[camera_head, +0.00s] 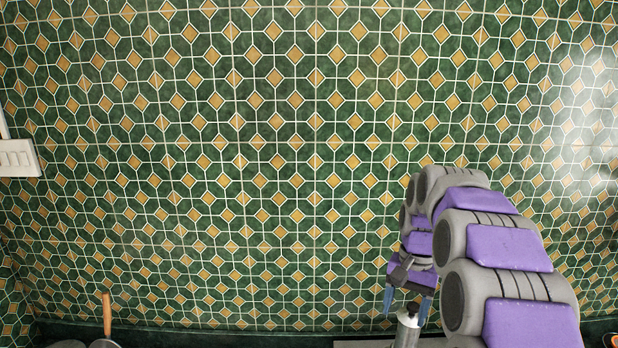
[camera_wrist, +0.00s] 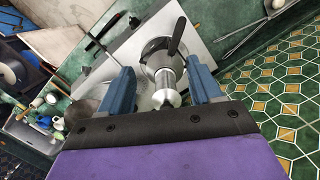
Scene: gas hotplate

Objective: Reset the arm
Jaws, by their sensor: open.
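My gripper (camera_head: 406,312) is at the lower right in the head view, pointing down in front of the tiled wall. In the wrist view my gripper (camera_wrist: 162,70) has its two blue fingers spread apart. A silver, bottle-like metal object (camera_wrist: 168,82) shows in the gap between the fingers. I cannot tell whether a finger touches it. The top of a silver object (camera_head: 407,330) also shows just below the fingers in the head view, its lower part cut off by the frame. My arm runs down the right side of the head view.
A pan's wooden handle (camera_head: 107,314) rises at the lower left. A white switch plate (camera_head: 18,158) is on the wall at the left edge. In the wrist view, a dark handle (camera_wrist: 177,34) stands beyond the silver object, over a pale flat surface (camera_wrist: 207,42). Clutter lies left.

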